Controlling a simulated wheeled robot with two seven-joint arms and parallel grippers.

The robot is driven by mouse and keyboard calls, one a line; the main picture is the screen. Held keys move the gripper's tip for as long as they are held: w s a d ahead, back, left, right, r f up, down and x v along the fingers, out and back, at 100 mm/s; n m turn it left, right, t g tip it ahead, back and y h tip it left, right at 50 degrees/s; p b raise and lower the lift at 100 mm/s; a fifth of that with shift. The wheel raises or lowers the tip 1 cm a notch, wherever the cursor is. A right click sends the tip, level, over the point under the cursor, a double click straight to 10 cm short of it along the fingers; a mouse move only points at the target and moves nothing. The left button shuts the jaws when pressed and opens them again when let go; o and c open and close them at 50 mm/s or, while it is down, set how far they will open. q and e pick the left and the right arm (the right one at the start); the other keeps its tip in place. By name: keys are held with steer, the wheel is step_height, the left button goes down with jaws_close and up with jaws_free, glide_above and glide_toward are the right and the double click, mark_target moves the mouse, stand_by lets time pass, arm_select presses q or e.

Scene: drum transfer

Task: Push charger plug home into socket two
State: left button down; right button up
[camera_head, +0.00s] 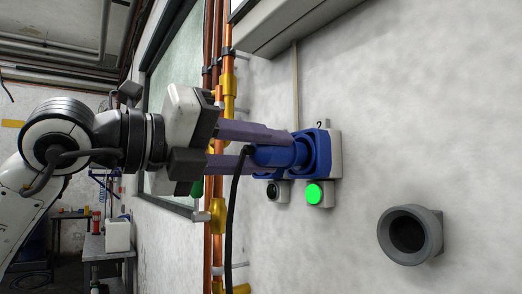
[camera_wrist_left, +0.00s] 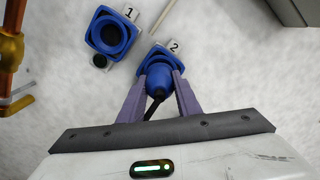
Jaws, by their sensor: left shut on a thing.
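The blue charger plug (camera_head: 272,156) with its black cable (camera_head: 234,205) is between the purple fingers of my left gripper (camera_head: 278,147), which is shut on it. In the left wrist view the plug (camera_wrist_left: 158,80) points at blue socket two (camera_wrist_left: 150,53), marked 2. In the head view the plug's front is at the mouth of socket two (camera_head: 322,150), roughly in line with it. How deep it sits is hidden by the plug and fingers. A lamp (camera_head: 314,194) below socket two glows green. My right gripper is not in view.
Blue socket one (camera_wrist_left: 108,34), marked 1, is empty beside socket two, with a dark lamp (camera_wrist_left: 99,61) below it. Copper pipes (camera_head: 213,100) with yellow fittings run up the wall near my gripper. A grey round fitting (camera_head: 410,235) sticks out at lower right.

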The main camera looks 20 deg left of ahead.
arm_select(q)
steer(key=shift+x, duration=1.2)
steer(key=c, duration=1.2)
jaws_free()
steer(key=shift+w+d, duration=0.1)
steer(key=shift+d, duration=0.05)
steer(key=b+v, duration=0.2)
steer(key=v, duration=0.8)
steer(key=shift+a, duration=0.2)
